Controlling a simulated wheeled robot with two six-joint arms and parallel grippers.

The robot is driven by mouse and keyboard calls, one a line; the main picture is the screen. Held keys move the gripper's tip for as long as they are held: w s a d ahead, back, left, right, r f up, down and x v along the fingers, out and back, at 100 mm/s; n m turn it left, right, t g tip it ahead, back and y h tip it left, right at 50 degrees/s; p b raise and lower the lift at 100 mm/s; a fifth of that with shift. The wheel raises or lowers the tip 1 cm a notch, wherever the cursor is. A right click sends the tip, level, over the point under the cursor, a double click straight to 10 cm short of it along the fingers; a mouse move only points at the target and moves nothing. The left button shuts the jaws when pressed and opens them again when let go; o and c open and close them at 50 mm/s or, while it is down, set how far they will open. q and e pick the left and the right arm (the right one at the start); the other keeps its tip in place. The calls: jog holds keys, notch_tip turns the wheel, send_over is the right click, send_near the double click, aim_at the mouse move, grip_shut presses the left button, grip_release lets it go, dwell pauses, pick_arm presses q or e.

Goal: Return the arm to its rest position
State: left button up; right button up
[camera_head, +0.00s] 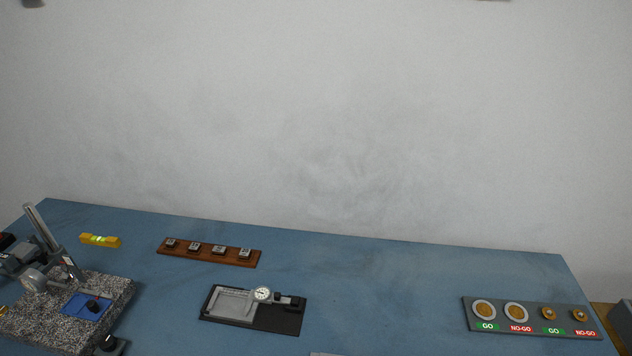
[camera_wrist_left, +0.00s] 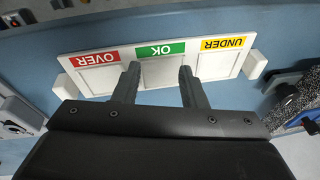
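My left gripper (camera_wrist_left: 158,82) shows in the left wrist view with its two fingers apart and nothing between them. Its fingertips appear over a white tray (camera_wrist_left: 65,75) with red OVER, green OK and yellow UNDER labels, which read upside down there. The tray's compartments look empty. The height of the fingers above the tray is hard to tell. Neither arm shows in the head view, and my right gripper is in neither view.
On the blue table (camera_head: 390,270) stand a dial gauge stand on a granite plate (camera_head: 40,325), a yellow level (camera_head: 100,240), a wooden block rack (camera_head: 208,253), a caliper tray (camera_head: 252,313) and a GO/NO-GO board (camera_head: 533,318). The table's middle right is clear.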

pick_arm(q)
jog(key=s+a+r+n+y, duration=0.15)
jog(key=s+r+n, duration=0.25)
jog(key=s, duration=0.6)
notch_tip(320, 180, down, 25)
jog(key=a+h+b, duration=0.1)
jog(key=a+b, duration=0.1)
jog(key=s+d+f+g+b, duration=0.1)
jog(key=s+f, duration=1.4)
jog(key=f, duration=0.4)
jog(key=shift+s+f+g+b, duration=0.2)
jog(key=shift+g+b, duration=0.2)
